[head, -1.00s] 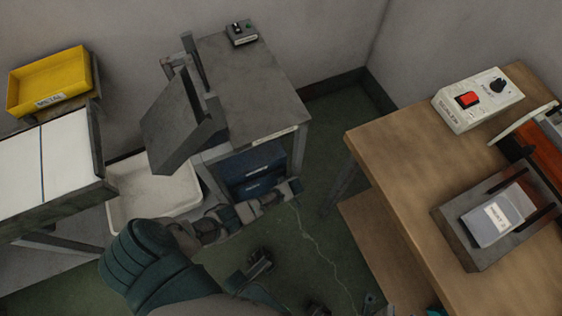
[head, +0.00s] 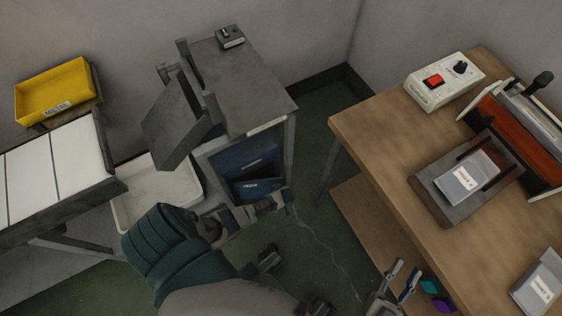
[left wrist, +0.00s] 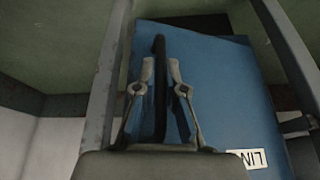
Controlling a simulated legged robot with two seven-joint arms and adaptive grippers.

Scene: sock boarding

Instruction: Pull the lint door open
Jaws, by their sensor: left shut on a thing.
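The lint door (head: 262,187) is a blue panel with a white label, low in the front of the grey metal stand. In the head view it leans out from the darker blue front above it. In the left wrist view the blue panel (left wrist: 225,100) fills the middle, with its label upside down at the lower right. My left gripper (left wrist: 161,75) is shut on the door's dark upright handle (left wrist: 160,110). In the head view my left arm partly hides the door's lower edge. My right gripper (head: 405,270) is open and empty at the wooden table's near edge.
The grey stand (head: 255,85) has a tilted metal chute and a small switch box (head: 230,37). A white bin (head: 155,195) stands at its left. The wooden table (head: 375,115) at right carries a control box (head: 444,82) and a press. Green floor lies between.

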